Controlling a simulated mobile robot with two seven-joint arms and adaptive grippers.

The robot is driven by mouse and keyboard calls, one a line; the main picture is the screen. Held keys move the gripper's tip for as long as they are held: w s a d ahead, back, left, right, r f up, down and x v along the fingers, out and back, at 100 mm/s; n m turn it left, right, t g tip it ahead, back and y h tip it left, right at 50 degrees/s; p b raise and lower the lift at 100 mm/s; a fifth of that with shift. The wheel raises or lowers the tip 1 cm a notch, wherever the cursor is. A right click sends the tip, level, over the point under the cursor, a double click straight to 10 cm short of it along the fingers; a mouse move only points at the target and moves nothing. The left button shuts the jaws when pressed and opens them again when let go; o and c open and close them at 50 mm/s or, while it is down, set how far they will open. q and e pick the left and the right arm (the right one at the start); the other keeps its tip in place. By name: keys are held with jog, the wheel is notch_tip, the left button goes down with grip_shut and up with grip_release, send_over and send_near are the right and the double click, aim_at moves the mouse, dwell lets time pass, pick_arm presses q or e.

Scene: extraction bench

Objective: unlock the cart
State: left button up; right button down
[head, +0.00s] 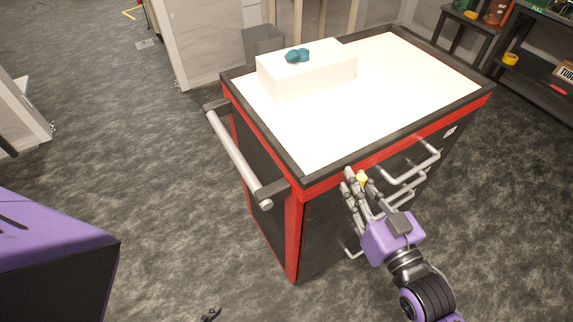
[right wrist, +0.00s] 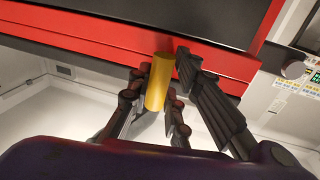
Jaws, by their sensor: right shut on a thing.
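The cart (head: 296,233) is a dark cabinet with red edges, a pale top and a grey side handle (head: 237,155). My right gripper (head: 362,182) is at the cart's front face, just below the red top edge near the front left corner. It is shut on a small yellow cylinder (head: 362,177). In the right wrist view the yellow cylinder (right wrist: 159,83) stands between the fingers of my right gripper (right wrist: 162,68), its far end against the cart's red edge (right wrist: 110,62). Any lock behind it is hidden. My left gripper is not seen.
A white box (head: 300,75) with a teal object (head: 297,55) on it sits on the cart top. Several grey drawer handles (head: 410,172) project right of my gripper. Dark shelves (head: 530,65) stand at the upper right. Open floor (head: 120,130) lies left of the cart.

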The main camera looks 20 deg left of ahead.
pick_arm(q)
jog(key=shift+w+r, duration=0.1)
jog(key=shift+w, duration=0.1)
pick_arm(e)
jog(key=shift+w+d+r, duration=0.1)
jog(key=shift+w+r, duration=0.1)
jog(key=shift+r, duration=0.2)
jog(key=c, duration=1.6)
grip_release()
jog(key=shift+c, duration=0.2)
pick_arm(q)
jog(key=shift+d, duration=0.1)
pick_arm(e)
jog(key=shift+f, duration=0.1)
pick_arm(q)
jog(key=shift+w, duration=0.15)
pick_arm(e)
jog(key=shift+s, duration=0.2)
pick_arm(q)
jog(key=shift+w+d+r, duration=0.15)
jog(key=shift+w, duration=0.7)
pick_arm(e)
jog(key=v, duration=1.1)
jog(key=shift+s+d, duration=0.25)
jog(key=shift+d, duration=0.05)
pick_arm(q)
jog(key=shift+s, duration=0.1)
